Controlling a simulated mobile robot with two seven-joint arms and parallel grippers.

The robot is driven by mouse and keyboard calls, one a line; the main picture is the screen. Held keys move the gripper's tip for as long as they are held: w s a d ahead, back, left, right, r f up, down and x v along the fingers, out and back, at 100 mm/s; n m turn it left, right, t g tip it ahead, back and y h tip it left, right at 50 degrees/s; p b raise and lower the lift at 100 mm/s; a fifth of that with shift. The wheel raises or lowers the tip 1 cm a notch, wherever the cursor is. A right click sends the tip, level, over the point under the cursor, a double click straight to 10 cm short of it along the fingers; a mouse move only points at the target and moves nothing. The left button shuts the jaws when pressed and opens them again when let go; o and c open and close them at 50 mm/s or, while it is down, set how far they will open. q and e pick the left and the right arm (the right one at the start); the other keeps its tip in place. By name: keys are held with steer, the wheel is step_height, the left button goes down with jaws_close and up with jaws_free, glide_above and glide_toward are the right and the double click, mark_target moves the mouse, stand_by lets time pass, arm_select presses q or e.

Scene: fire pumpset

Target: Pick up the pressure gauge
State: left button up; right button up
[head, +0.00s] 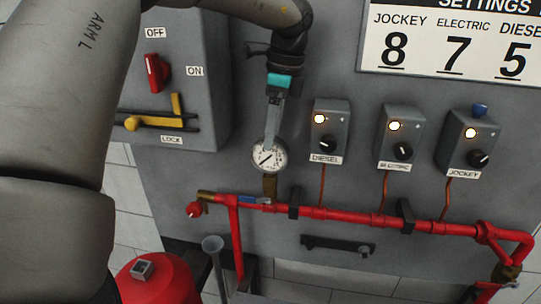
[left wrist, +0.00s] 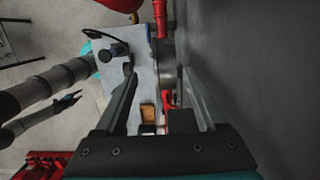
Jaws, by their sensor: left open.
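The pressure gauge (head: 268,156) has a round white dial and stands upright on a brass stem above the red pipe, in front of the grey panel. My left gripper (head: 272,130) comes down from above in the head view, its fingers reaching the top of the gauge. In the left wrist view its two fingers (left wrist: 160,105) are apart, so it is open. I cannot tell whether they touch the gauge. In the left wrist view, a small dark claw shape (left wrist: 68,102) at the left looks like my right gripper; its jaws are too small to read.
Three control boxes, diesel (head: 330,131), electric (head: 399,137) and jockey (head: 468,142), stand to the right of the gauge. A red pipe (head: 340,215) runs below. A switch cabinet (head: 180,75) is at the left. A settings sign (head: 455,45) hangs upper right.

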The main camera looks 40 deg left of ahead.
mark_target(270, 157)
arm_select(q)
steer(key=shift+a+f, duration=0.2)
steer(key=shift+f, duration=0.95)
steer(key=f, duration=0.1)
steer(key=f+p, duration=0.1)
steer(key=f, duration=0.1)
steer(key=f+p, duration=0.1)
steer(key=shift+w+a+f, duration=0.15)
steer(key=shift+a+f, duration=0.1)
steer(key=shift+a, duration=0.05)
steer(key=shift+f, duration=0.3)
jaws_close()
